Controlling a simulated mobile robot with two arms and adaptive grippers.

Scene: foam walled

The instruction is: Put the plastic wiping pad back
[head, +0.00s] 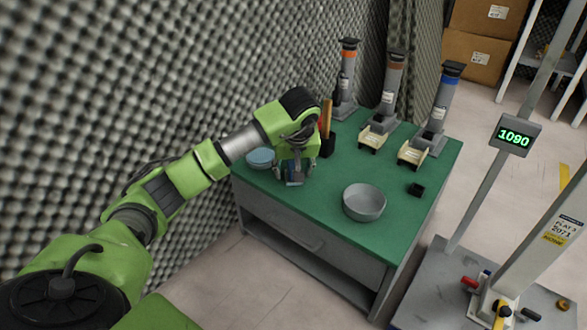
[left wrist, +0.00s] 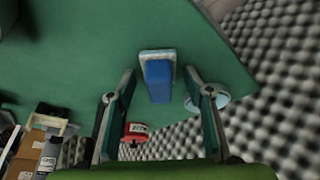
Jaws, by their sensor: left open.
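The wiping pad, blue with a pale grey edge, lies on the green table and shows in the left wrist view (left wrist: 158,78), ahead of and between my fingers. In the head view, a small blue-grey part of it (head: 294,181) shows beneath my left gripper (head: 294,170), which hangs low over the table's left part. My left gripper is open, and its two fingers also show in the left wrist view (left wrist: 160,95). I see no contact between the fingers and the pad. My right gripper is not in view.
The green table (head: 320,215) also bears a pale blue dish (head: 260,158), a grey bowl (head: 364,203), a small black block (head: 415,189) and a dark holder (head: 327,145). Three grey upright devices (head: 390,90) stand along the back. A foam wall (head: 130,90) runs close behind my left arm.

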